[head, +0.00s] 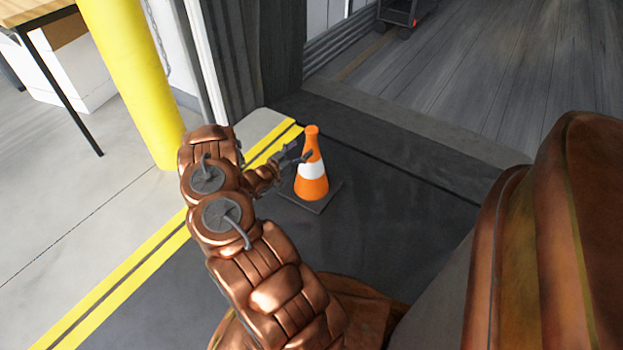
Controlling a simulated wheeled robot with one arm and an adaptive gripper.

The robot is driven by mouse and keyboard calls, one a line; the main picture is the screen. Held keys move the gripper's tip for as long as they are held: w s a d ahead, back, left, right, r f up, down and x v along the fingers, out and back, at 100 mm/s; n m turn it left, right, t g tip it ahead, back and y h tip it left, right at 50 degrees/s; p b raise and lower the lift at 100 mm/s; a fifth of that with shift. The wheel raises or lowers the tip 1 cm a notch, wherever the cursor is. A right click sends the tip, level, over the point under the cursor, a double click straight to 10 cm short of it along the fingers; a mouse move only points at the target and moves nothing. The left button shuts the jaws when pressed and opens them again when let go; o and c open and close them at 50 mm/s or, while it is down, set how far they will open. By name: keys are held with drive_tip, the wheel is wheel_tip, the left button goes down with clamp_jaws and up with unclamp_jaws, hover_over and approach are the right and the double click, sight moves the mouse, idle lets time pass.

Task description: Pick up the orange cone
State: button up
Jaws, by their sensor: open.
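The orange cone (313,186) stands upright in the middle of the head view, with a white band around it and a dark square base on the dark floor plate. My gripper (303,156) is open at the upper part of the cone, reaching in from the left. Its fingers look close to the cone, one seeming to pass in front of it; I cannot tell whether they touch it. My arm's copper links come up from the bottom and hide the floor to the left of the cone.
A thick yellow post (135,75) stands at the upper left, near a wooden-topped table (35,10). Yellow floor stripes (130,280) run beside the dark plate. A dark cart (400,15) stands on the wooden floor beyond. The dark plate right of the cone is clear.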

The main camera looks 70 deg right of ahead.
sight(308, 140)
drive_tip(key=shift+w+r+b+x, duration=0.15)
drive_tip(key=shift+b+x, duration=0.35)
drive_tip(key=shift+x, duration=0.65)
drive_tip(key=shift+w+r+b+x, duration=0.1)
drive_tip(key=shift+b+x, duration=0.45)
drive_tip(key=shift+x, duration=0.6)
drive_tip(key=shift+w+b+x, duration=0.15)
drive_tip(key=shift+b+x, duration=0.35)
drive_tip(key=shift+x, duration=0.65)
drive_tip(key=shift+d, duration=0.15)
clamp_jaws()
